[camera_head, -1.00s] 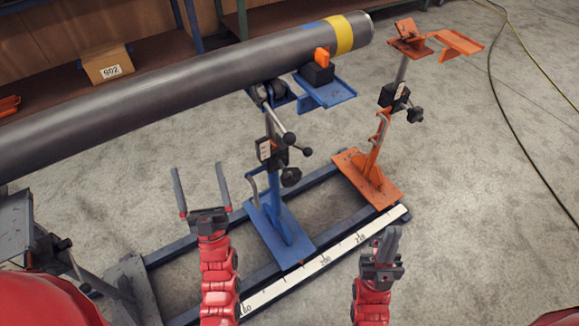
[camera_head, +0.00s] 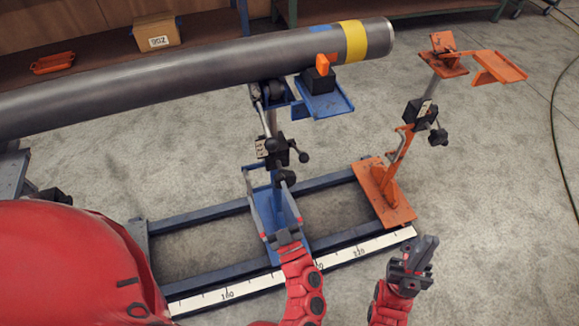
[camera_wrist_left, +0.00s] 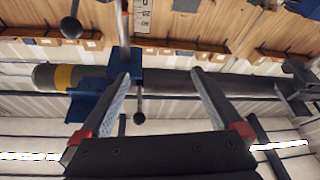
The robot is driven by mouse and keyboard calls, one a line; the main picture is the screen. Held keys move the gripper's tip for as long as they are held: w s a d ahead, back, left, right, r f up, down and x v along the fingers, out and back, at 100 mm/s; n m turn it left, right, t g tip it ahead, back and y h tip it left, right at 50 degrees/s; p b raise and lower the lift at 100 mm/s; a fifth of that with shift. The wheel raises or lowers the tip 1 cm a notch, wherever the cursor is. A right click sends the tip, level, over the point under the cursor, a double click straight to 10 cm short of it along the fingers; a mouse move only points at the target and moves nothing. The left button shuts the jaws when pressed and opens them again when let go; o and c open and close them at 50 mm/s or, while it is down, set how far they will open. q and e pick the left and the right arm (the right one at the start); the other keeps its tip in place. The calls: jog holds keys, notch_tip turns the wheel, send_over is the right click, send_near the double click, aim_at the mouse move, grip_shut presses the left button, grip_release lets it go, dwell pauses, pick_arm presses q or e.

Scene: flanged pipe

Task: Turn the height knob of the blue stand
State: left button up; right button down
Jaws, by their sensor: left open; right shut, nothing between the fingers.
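The blue stand (camera_head: 276,205) holds up the pipe's near-yellow end on its post. On its black clamp block (camera_head: 277,152) a dark knob (camera_head: 287,177) sits low on the right, with a ball-ended lever (camera_head: 302,157) above it; I cannot tell for sure which is the height knob. My left gripper (camera_head: 266,176) is open and empty, its fingers pointing up at the stand's post below the block. In the left wrist view a black ball (camera_wrist_left: 139,117) shows between the open fingers (camera_wrist_left: 167,75), and another round black knob (camera_wrist_left: 71,27) shows upper left. My right gripper (camera_head: 426,241) is shut and empty.
The grey pipe (camera_head: 180,82) with a yellow band (camera_head: 352,41) runs across above. An orange stand (camera_head: 385,195) stands to the right. A rail with a white ruler (camera_head: 345,252) lies in front. A cardboard box (camera_head: 157,34) is on the shelf behind.

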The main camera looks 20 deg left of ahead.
aim_at(285, 180)
pick_arm(q)
jog(key=d+f+m+g+h, duration=0.25)
jog(key=d+f+h, duration=0.25)
jog(key=d+f, duration=0.3)
jog(key=r+x, duration=0.1)
jog(key=x, duration=1.6)
jog(key=shift+w+a+b, duration=0.2)
jog(key=shift+w+b, duration=0.1)
jog(key=shift+b, duration=0.05)
jog(key=shift+f+m+t, duration=0.15)
jog(key=shift+m+t, duration=0.1)
jog(key=c, duration=1.1)
